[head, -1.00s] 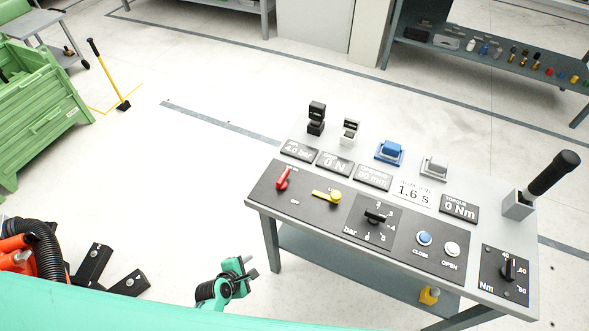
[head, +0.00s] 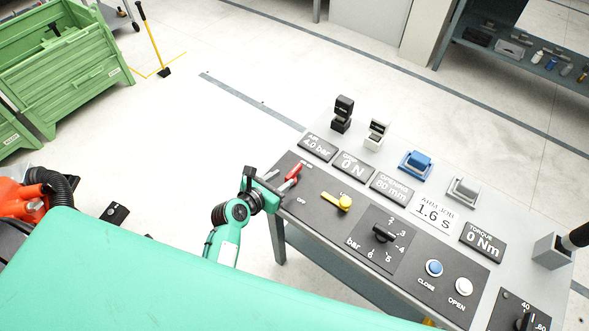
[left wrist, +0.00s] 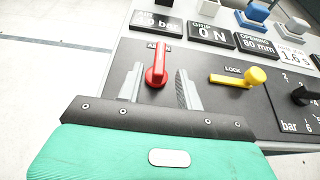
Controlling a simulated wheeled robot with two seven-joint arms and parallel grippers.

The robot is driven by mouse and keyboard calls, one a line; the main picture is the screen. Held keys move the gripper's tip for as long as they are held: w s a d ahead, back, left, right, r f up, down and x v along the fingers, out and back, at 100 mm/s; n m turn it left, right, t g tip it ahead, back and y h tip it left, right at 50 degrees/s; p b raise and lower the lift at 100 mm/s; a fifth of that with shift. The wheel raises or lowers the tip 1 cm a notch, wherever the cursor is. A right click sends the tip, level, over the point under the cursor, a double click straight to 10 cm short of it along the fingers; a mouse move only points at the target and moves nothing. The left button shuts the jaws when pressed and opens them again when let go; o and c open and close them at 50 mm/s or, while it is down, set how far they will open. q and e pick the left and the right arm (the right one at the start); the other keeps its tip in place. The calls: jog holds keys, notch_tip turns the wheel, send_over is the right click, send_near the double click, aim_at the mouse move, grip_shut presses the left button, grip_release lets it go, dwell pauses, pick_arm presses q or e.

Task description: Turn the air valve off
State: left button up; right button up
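The air valve is a red lever (head: 292,171) on the dark panel at the left end of the control table (head: 448,206). The lever also shows in the left wrist view (left wrist: 157,65), pointing toward the "ON" label, which it partly covers. My left gripper (head: 276,184) is at the table's left edge beside the lever. In the left wrist view its two grey fingers (left wrist: 159,88) are spread, one on each side of the lever. I cannot tell whether they touch it. The air display (head: 318,146) reads 4.0 bar. My right gripper is not in view.
A yellow lock lever (head: 337,202) is just right of the red lever. A black bar knob (head: 384,233), blue close button (head: 434,267) and white open button (head: 464,287) follow. Displays and small blocks line the back.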

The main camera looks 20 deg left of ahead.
aim_at(292, 172)
pick_arm(q)
jog(key=x, duration=0.7)
jog(key=shift+f, duration=0.1)
grip_shut()
